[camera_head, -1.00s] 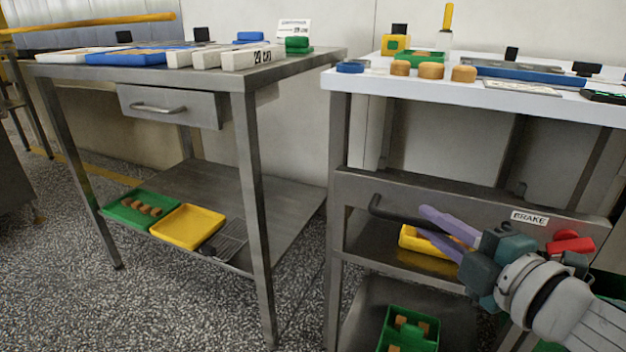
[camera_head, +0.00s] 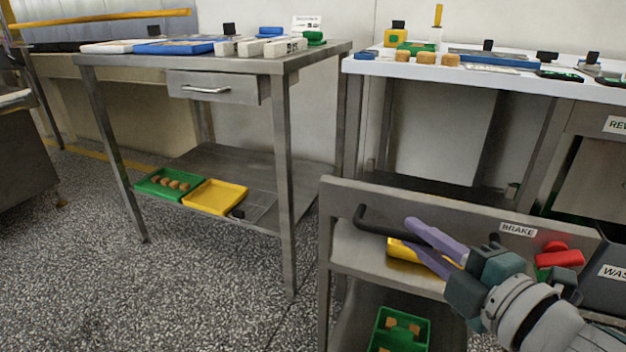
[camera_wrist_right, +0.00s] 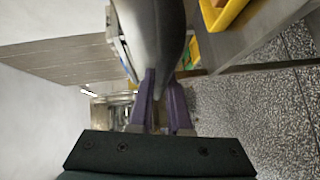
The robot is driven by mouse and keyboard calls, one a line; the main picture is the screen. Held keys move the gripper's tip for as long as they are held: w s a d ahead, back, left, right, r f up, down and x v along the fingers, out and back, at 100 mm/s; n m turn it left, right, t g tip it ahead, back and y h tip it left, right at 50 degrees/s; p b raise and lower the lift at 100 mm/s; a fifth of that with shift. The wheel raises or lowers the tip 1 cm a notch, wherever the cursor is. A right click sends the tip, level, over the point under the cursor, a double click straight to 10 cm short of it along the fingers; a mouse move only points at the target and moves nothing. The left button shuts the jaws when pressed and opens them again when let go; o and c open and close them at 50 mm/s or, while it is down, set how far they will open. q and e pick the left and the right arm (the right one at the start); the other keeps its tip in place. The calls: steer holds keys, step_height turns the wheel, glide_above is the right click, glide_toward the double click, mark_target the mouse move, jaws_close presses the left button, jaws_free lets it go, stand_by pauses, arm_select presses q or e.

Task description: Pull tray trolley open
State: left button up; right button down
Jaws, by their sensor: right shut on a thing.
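The tray trolley (camera_head: 345,203) is a grey metal frame with a front panel labelled BRAKE. It stands partly out in front of the white-topped table at the right of the head view. Its dark bar handle (camera_head: 372,223) runs along the panel. My right gripper (camera_head: 417,236), with purple fingers, is shut on the handle. In the right wrist view the handle (camera_wrist_right: 155,35) lies at the fingertips, large and grey. A red brake piece (camera_head: 560,256) sits at the panel's right. A yellow tray (camera_head: 400,252) and a green tray (camera_head: 385,338) are on the trolley's shelves. My left gripper is not in view.
The white-topped table (camera_head: 440,72) stands behind the trolley. A steel table (camera_head: 325,53) with a drawer stands at left, its leg close to the trolley's left side. A dark bin (camera_head: 610,250) is at the right. Speckled floor (camera_head: 210,290) is free at front left.

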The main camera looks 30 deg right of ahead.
steer(key=shift+s+a, duration=0.2)
steer(key=shift+a, duration=0.15)
steer(key=c, duration=0.9)
jaws_free()
steer(key=shift+s+r, duration=0.1)
steer(key=shift+s, duration=0.45)
steer(key=s, duration=0.3)
steer(key=s+p, duration=0.1)
steer(key=s, duration=0.1)
steer(key=s+r, duration=0.1)
steer(key=s, duration=0.2)
steer(key=shift+s+a+r+p, duration=0.1)
steer(key=shift+s+a+p, duration=0.2)
steer(key=shift+s+p, duration=0.05)
